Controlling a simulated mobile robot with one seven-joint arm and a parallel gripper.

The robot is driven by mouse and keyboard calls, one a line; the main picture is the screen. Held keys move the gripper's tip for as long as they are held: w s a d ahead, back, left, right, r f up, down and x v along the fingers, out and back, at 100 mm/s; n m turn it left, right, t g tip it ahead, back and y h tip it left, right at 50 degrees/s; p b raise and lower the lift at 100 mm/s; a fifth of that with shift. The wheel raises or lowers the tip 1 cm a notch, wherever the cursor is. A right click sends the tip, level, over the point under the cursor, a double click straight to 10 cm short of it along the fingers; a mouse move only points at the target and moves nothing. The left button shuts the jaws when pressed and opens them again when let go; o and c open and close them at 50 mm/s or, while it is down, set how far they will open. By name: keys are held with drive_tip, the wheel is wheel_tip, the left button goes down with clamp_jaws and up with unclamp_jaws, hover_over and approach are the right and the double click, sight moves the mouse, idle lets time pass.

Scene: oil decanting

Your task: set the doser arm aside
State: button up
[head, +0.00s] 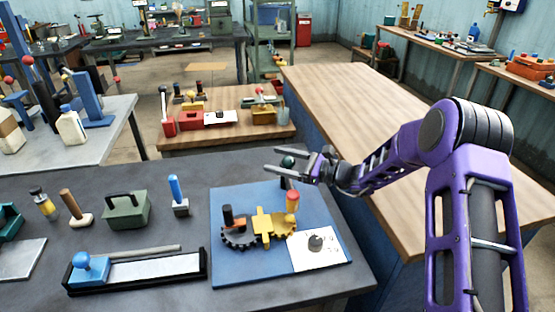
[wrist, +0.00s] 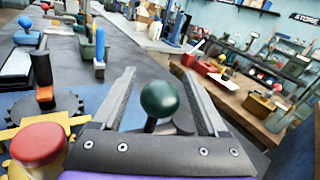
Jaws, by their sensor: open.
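My gripper (head: 272,160) is open above the far right edge of a blue board (head: 228,262). A dark green ball knob (wrist: 160,98) on a short stem stands between its spread fingers in the wrist view; no finger visibly touches it. The knob also shows between the fingers in the head view (head: 287,161). What the stem joins is mostly hidden by my gripper. The board carries a yellow bracket (head: 263,223), a dark gear (head: 238,238), an orange-and-black handle and a red knob (head: 292,200). I cannot tell for certain which part is the doser arm.
A white card (head: 330,251) with a dark knob lies on the board's front right. A black tray (head: 150,272), green box (head: 126,209) and blue-handled tool (head: 177,193) stand left. A clear wooden bench (head: 370,110) lies behind my arm. Another bench (head: 200,143) holds red items.

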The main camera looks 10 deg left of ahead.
drive_tip(key=shift+a, duration=0.3)
clamp_jaws()
idle(1.3)
